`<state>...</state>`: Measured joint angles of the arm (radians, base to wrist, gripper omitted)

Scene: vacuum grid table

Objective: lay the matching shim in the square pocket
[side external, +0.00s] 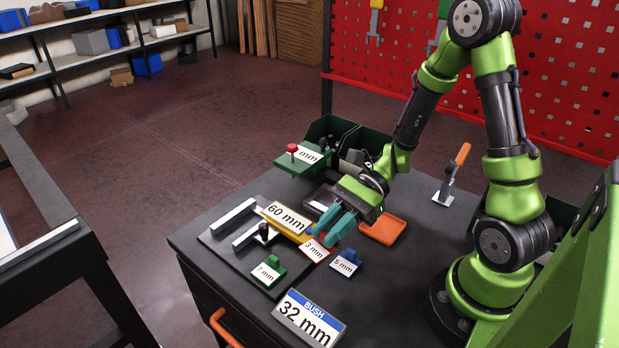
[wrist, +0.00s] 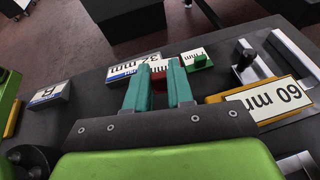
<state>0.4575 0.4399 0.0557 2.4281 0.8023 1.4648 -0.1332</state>
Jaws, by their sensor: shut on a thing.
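My gripper (side external: 336,230) has teal fingers and is shut on the red shim (side external: 318,250), whose white label reads 3 mm. In the wrist view the red shim (wrist: 160,82) shows between the fingertips (wrist: 158,88). I cannot tell whether it touches the surface below. A green 7 mm shim (side external: 268,271) and a blue 5 mm shim (side external: 346,263) lie apart to either side; the green one also shows in the wrist view (wrist: 201,62). The yellow piece labelled 60 mm (side external: 285,220) is beside the gripper. I cannot make out the square pocket.
A dark fixture plate (side external: 222,246) with pale bars lies at the left of the table. A BUSH 32 mm sign (side external: 308,318) stands at the front. An orange tray (side external: 383,231) and an orange-handled clamp (side external: 452,177) are to the right. Dark green bins (side external: 372,141) stand behind.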

